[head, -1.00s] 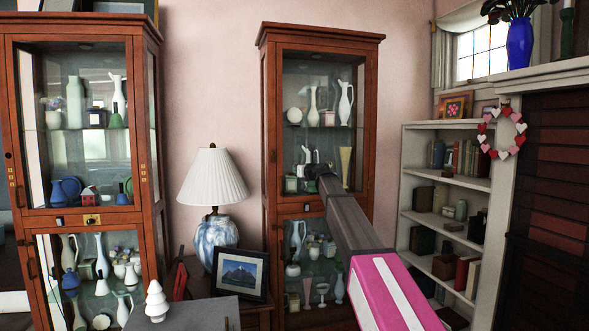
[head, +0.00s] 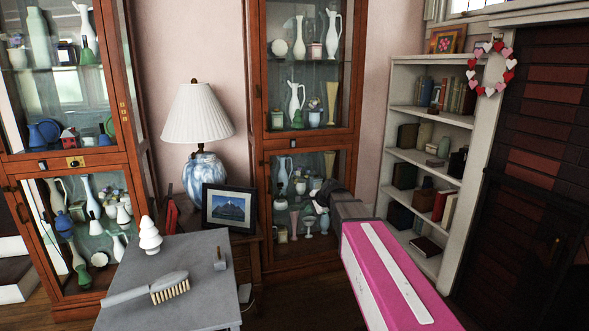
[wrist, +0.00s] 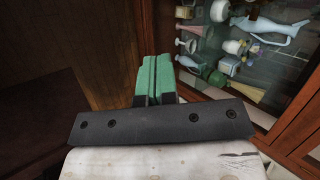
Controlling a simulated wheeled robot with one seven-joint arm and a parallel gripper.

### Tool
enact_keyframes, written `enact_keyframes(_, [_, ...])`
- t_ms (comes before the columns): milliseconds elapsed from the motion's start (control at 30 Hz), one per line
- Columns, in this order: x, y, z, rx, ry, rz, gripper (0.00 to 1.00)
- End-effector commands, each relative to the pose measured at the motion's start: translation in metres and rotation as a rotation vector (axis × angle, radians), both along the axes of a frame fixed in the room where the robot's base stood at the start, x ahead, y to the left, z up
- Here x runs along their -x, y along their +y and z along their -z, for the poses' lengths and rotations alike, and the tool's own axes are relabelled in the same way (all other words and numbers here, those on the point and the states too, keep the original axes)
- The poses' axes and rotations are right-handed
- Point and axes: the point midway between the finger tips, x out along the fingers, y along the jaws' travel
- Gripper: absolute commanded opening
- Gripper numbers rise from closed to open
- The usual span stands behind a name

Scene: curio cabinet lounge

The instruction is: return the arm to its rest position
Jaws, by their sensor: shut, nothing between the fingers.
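My gripper (wrist: 153,80) shows in the wrist view with its two green fingers pressed together and nothing between them. In the head view my pink and grey arm reaches forward at the lower right, its far end in front of the lower part of the right curio cabinet (head: 256,200). The fingers cannot be made out in that view. In the wrist view the cabinet's glass front, with vases behind it, lies to the right of the fingers, apart from them as far as I can tell.
A grey table (head: 205,262) holds a brush (head: 150,289) and a white tree figurine (head: 150,236). Behind it stand a lamp (head: 198,118) and a framed picture (head: 229,209). A white bookshelf (head: 395,90) stands right of the arm. A left cabinet (head: 128,85) stands at the far left.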

Motion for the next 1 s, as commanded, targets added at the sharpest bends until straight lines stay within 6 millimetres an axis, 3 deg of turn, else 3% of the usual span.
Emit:
enact_keyframes(33, [0.031, -0.012, 0.023, 0.082, 0.013, -0.063, 0.00])
enact_keyframes(233, [0.128, -0.056, 0.099, 0.400, 0.077, -0.394, 0.00])
enact_keyframes(400, [0.208, -0.093, 0.143, 0.599, 0.160, -0.690, 0.00])
enact_keyframes(500, [0.243, -0.108, 0.158, 0.668, 0.202, -0.830, 0.00])
enact_keyframes(600, [0.264, -0.118, 0.166, 0.708, 0.231, -0.925, 0.00])
enact_keyframes(700, [0.272, -0.123, 0.169, 0.725, 0.243, -0.968, 0.00])
enact_keyframes(1000, [0.272, -0.124, 0.170, 0.728, 0.245, -0.977, 0.00])
